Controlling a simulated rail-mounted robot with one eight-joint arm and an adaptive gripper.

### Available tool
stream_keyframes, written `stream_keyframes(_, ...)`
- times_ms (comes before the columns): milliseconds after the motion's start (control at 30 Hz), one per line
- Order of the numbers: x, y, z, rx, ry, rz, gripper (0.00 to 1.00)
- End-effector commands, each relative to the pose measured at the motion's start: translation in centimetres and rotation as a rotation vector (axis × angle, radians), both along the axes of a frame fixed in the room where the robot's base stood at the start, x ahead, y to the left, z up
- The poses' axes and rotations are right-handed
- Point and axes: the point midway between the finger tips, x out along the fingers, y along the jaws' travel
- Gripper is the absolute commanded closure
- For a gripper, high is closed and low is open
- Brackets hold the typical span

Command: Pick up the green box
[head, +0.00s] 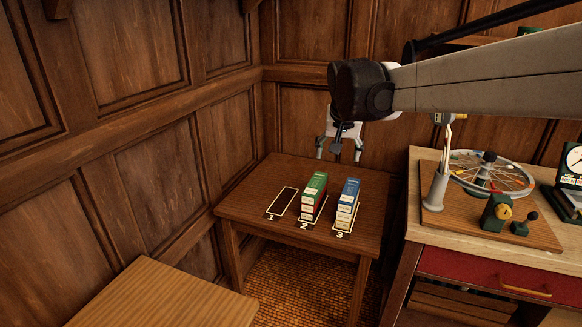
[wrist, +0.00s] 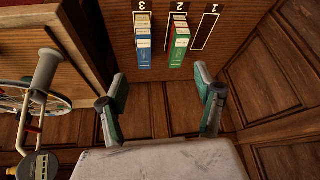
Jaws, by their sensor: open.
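The green box (head: 315,185) stands on the small wooden table in the outline marked 2, with red and white bands on its front. In the wrist view the green box (wrist: 179,55) shows its green face, left of the right finger and beyond the fingertips. My gripper (head: 339,155) hangs behind the boxes, near the table's back edge, with its fingers apart and nothing between them. In the wrist view my gripper (wrist: 160,80) has both fingers spread, apart from the boxes.
A blue box (head: 347,200) stands close to the right in outline 3. Outline 1 (head: 284,201) is empty. The small table (head: 245,205) stands by panelled walls. A bench (head: 480,257) at right holds a wheel (head: 520,180) and other gear. A wooden surface (head: 160,300) is in front.

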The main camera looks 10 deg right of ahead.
Motion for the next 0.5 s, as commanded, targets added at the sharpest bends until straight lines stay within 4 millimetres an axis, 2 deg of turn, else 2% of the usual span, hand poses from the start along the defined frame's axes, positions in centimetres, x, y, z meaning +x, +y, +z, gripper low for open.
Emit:
stream_keyframes(33, 2.0, 0.1, -0.4, -0.001, 0.007, -0.011, 0.34)
stream_keyframes(100, 4.4, 0.3, -1.2, 0.001, 0.014, -0.03, 0.34)
stream_keyframes(267, 9.7, 0.6, -3.4, 0.003, 0.032, -0.072, 0.34)
stream_keyframes(500, 16.9, 1.3, -8.1, 0.004, 0.058, -0.137, 0.34)
